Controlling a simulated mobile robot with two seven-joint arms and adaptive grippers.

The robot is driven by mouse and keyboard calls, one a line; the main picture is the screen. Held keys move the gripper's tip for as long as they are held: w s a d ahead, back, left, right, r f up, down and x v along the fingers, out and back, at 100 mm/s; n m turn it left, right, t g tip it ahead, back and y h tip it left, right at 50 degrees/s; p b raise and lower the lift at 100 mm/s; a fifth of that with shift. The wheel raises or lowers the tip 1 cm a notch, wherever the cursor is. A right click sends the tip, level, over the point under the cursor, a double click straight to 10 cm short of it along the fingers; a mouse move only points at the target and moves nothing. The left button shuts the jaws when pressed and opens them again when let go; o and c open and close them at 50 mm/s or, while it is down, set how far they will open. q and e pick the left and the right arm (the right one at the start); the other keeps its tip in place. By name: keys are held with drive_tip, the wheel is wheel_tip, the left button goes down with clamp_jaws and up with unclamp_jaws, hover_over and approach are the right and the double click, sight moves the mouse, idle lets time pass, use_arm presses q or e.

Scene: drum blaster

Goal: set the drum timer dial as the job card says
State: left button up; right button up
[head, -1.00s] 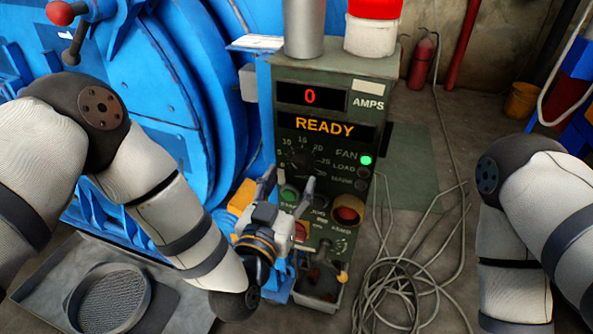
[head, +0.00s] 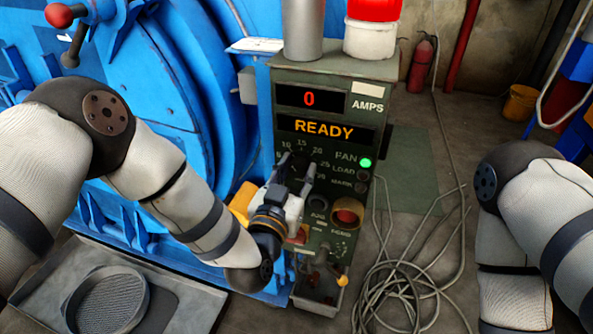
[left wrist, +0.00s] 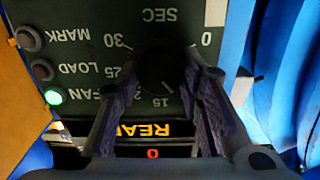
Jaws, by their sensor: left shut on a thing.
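The timer dial (left wrist: 158,70) is a dark round knob on the green control panel (left wrist: 215,50), upside down in the left wrist view. Its scale is marked up to 30 SEC, and a pale pointer line lies near the 15 mark. In the head view the dial (head: 298,163) is partly hidden. My left gripper (head: 297,169) is shut on the dial, with one finger on each side; both fingers also show in the left wrist view (left wrist: 155,88). A white sheet (head: 257,45) lies beside the panel top, its writing unreadable. My right gripper is out of view.
The display (head: 325,127) reads READY, the amps readout (head: 310,98) shows 0, and the green FAN lamp (head: 365,163) is lit. Push buttons, including a red one (head: 347,213), sit below the dial. Loose cable (head: 400,285) lies on the floor at right.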

use_arm(q)
drive_tip(key=o, duration=1.1)
drive_tip(key=shift+o, duration=0.2)
drive_tip(key=v, duration=1.2)
